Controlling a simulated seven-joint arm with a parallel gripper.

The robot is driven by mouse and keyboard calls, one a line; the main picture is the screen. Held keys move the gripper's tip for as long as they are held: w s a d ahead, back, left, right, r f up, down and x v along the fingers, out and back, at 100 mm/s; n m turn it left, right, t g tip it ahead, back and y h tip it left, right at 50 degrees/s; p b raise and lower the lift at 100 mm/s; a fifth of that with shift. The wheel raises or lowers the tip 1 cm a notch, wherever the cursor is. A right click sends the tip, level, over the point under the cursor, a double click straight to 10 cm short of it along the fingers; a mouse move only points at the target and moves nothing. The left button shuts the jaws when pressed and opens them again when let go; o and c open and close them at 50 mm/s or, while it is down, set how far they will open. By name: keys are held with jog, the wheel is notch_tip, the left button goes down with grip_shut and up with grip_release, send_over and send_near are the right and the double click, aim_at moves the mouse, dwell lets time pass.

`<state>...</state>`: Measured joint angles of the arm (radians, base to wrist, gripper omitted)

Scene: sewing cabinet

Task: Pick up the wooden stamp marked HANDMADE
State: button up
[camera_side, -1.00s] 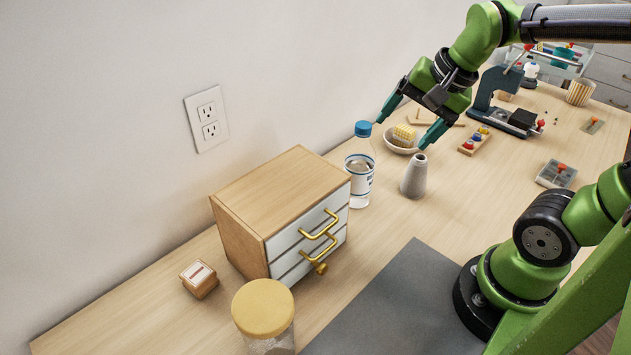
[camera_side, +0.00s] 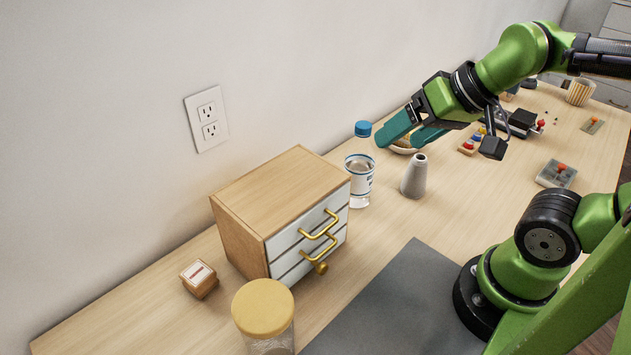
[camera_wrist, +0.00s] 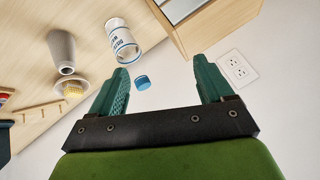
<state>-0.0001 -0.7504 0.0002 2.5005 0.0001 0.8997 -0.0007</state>
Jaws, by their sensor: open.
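A small wooden stamp block (camera_side: 199,279) with a pale top label bearing a reddish mark stands on the table at the lower left of the side view, left of the drawer cabinet. Its lettering is too small to read. My gripper (camera_side: 396,136) is open and empty, in the air above the bottle and vase area, far to the right of the block. In the wrist view my gripper's two teal fingers (camera_wrist: 164,80) are spread wide apart with nothing held between them. The stamp is not visible in the wrist view.
A drawer cabinet (camera_side: 285,206) with gold handles stands right of the block; a yellow-lidded jar (camera_side: 263,309) stands in front. A water bottle (camera_side: 360,177) and grey vase (camera_side: 414,177) stand below my gripper. A grey mat (camera_side: 400,305) lies clear. The wall (camera_side: 95,130) runs behind.

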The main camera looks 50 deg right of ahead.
jog(key=shift+o, duration=0.3)
jog(key=w+a+r+n+g+y, duration=0.1)
jog(key=w+a+r+n+g, duration=0.2)
jog(key=w+a, duration=0.5)
jog(key=n+g+h, duration=0.3)
jog(key=g, duration=0.1)
send_over(197, 273)
jog(key=f, duration=2)
jog(key=shift+s+d+f, duration=0.1)
jog(key=shift+s+f, duration=0.15)
jog(key=shift+f, duration=0.15)
jog(key=shift+w+f, duration=0.2)
jog(key=shift+f, duration=2.9)
jog(key=c, duration=1.1)
